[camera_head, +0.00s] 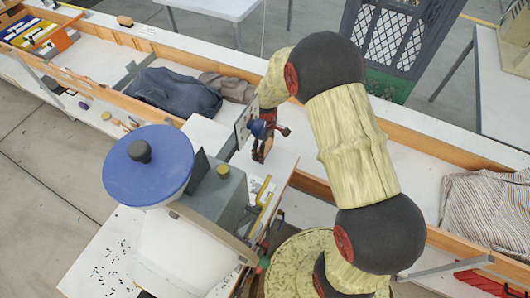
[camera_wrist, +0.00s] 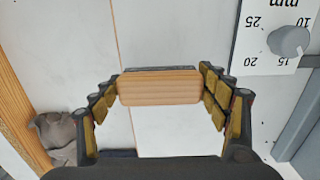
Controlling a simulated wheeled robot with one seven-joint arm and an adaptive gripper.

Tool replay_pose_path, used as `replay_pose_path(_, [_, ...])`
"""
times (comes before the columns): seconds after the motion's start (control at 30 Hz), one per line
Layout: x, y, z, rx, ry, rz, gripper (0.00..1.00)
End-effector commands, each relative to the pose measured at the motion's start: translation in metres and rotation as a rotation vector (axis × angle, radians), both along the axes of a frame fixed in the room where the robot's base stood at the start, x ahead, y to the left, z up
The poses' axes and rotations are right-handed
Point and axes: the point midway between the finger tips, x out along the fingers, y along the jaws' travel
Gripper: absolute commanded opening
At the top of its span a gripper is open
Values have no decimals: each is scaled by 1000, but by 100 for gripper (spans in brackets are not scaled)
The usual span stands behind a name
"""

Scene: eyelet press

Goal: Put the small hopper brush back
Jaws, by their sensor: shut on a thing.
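My gripper (camera_wrist: 160,92) is shut on a small brush (camera_wrist: 158,87), with a finger at each end of its pale wooden body. A dark strip shows along the brush's far edge; its bristles are not clearly seen. In the head view my gripper (camera_head: 262,150) hangs beside the press, and the brush is too small and covered to make out well. The press carries a round blue hopper lid (camera_head: 125,175) with a dark knob. Another brown and black brush-like thing (camera_head: 125,21) lies on the far ledge.
A white scale plate (camera_wrist: 270,35) with a grey knob stands at the wrist view's right. Grey cloth (camera_wrist: 58,135) lies at its lower left. Dark clothing (camera_head: 175,93) and striped cloth (camera_head: 487,205) lie in the wood-edged bench trough. Small loose items (camera_head: 120,121) lie along the near ledge.

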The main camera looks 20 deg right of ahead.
Motion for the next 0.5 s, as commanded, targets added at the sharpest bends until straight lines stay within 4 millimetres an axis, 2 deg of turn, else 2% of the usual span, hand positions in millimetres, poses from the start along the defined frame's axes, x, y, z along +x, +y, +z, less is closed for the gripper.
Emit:
replay_pose_path(0.03, [0,0,-13,0,1,0,51])
replay_pose_path(0.1, [0,1,-19,0,1,0,51])
replay_pose_path(0.5, [0,1,-22,0,1,0,51])
